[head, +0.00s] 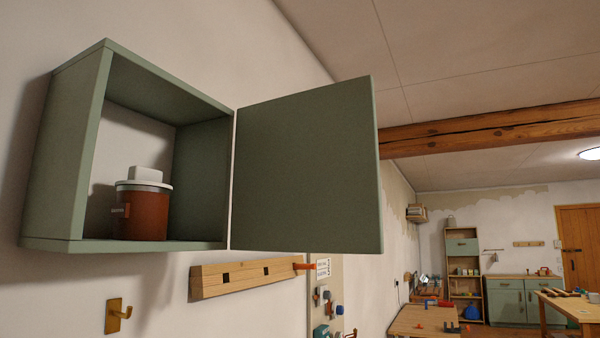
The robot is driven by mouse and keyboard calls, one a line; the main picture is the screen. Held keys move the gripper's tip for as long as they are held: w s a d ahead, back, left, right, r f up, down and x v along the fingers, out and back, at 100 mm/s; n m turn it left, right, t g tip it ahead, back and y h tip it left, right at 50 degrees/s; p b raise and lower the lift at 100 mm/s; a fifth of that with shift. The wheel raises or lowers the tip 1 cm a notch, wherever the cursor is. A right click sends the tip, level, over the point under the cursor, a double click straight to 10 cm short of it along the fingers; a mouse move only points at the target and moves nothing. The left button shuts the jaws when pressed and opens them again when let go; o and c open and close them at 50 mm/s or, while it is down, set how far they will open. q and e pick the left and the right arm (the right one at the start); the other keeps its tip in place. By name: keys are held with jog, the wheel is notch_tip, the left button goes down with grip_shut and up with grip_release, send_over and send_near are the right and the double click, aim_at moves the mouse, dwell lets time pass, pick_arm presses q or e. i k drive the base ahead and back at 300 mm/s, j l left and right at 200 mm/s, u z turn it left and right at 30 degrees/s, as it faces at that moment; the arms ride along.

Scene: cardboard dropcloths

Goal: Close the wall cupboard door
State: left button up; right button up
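The green wall cupboard (62,150) hangs on the white wall at the left of the head view. Its door (305,170) stands wide open, hinged at the cupboard's right edge and swung out to the right. Inside, a reddish-brown jar (142,212) with a white lid stands on the cupboard's floor. Neither of my grippers is in view.
A wooden ceiling beam (490,130) runs behind the door. Tables and low green cabinets (505,300) stand far back at the right.

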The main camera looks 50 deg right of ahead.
aim_at(306, 178)
jog(key=l+u, duration=0.15)
jog(key=l, duration=0.5)
jog(key=l+u, duration=0.2)
jog(key=l, duration=0.4)
jog(key=k+l+u, duration=0.15)
jog(key=l, duration=0.45)
jog(key=k+l+u, duration=0.15)
jog(key=l, duration=0.5)
jog(key=i, duration=0.05)
